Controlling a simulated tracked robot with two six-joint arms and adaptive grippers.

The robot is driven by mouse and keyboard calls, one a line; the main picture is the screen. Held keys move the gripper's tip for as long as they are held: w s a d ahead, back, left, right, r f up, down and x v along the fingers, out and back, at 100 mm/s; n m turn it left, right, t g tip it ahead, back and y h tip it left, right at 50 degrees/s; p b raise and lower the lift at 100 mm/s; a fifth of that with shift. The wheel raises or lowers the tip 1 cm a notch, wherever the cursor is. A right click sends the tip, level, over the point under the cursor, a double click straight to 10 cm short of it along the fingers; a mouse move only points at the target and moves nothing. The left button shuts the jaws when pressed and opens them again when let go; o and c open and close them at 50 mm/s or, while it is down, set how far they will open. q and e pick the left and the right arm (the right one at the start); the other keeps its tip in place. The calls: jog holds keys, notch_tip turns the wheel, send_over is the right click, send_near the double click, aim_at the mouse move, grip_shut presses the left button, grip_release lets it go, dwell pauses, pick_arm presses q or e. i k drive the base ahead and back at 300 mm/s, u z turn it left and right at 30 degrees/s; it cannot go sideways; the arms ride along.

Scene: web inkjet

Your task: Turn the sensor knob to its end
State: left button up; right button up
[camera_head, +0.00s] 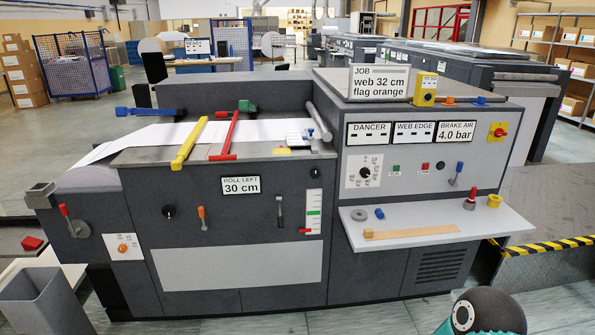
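A grey printing machine fills the middle of the view. No knob carries a readable "sensor" label, so I cannot tell which one is the sensor knob. A black dial knob (364,173) sits on a white scale plate under the DANCER display (369,132). Another black knob (169,211) is on the left front. Neither of my grippers is in view; only a dark, rounded part of my arm shows at the bottom right.
A shelf (478,232) juts out at the right front, holding a wooden strip (410,233), rings and a red-topped piece. A yellow clamp bar (189,144) and a red bar (230,137) cross the web. A grey bin (42,300) stands at front left.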

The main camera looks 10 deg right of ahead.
aim_at(315, 174)
jog(key=u, duration=0.25)
jog(key=i, duration=1.4)
jog(key=z, duration=0.4)
